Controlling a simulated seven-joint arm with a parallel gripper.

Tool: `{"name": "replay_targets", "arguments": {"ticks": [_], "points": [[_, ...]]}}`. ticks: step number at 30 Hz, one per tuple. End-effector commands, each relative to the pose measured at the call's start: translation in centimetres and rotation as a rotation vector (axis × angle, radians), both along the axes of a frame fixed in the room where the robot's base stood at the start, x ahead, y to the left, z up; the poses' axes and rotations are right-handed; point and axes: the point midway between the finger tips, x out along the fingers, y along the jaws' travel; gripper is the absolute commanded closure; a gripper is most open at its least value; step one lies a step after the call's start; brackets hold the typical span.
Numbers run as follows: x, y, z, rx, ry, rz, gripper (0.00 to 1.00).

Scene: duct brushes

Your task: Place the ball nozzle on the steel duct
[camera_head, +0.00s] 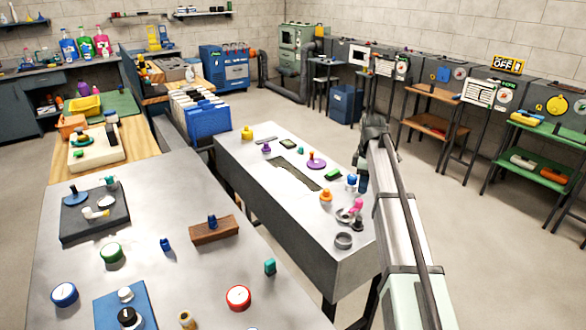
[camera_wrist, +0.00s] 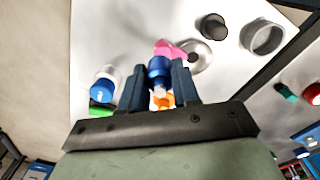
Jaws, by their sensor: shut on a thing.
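My gripper (camera_wrist: 159,68) is shut on a small blue piece with a pale end (camera_wrist: 158,74), which may be the ball nozzle. In the head view my gripper (camera_head: 362,184) is over the right end of a long grey metal bench-like box (camera_head: 232,160) with a dark slot in its top. This box may be the steel duct; I cannot tell for sure. A pink piece (camera_head: 356,204) is just beyond the held piece in the wrist view, and an orange piece (camera_head: 326,195) is partly hidden behind the gripper there. Whether the held piece touches the surface is unclear.
A blue-and-white piece (camera_wrist: 103,86) is left of the fingers in the wrist view. A grey ring (camera_head: 343,240), a metal disc (camera_wrist: 197,55) and a dark cylinder (camera_wrist: 213,26) are close by. A nearer steel table (camera_head: 190,275) bears several small parts.

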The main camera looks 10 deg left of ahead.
Motion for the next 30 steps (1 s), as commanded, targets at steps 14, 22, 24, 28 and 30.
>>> {"name": "replay_targets", "arguments": {"ticks": [14, 22, 24, 28, 30], "points": [[7.4, -2.7, 1.9, -0.003, 0.013, 0.124, 1.0], [7.2, -2.7, 0.3, -0.003, 0.017, 0.17, 1.0], [7.1, -2.7, -0.8, -0.003, 0.017, 0.17, 1.0], [7.1, -2.7, -3.0, -0.003, 0.017, 0.169, 1.0], [7.2, -2.7, -3.8, -0.003, 0.016, 0.169, 1.0]]}}
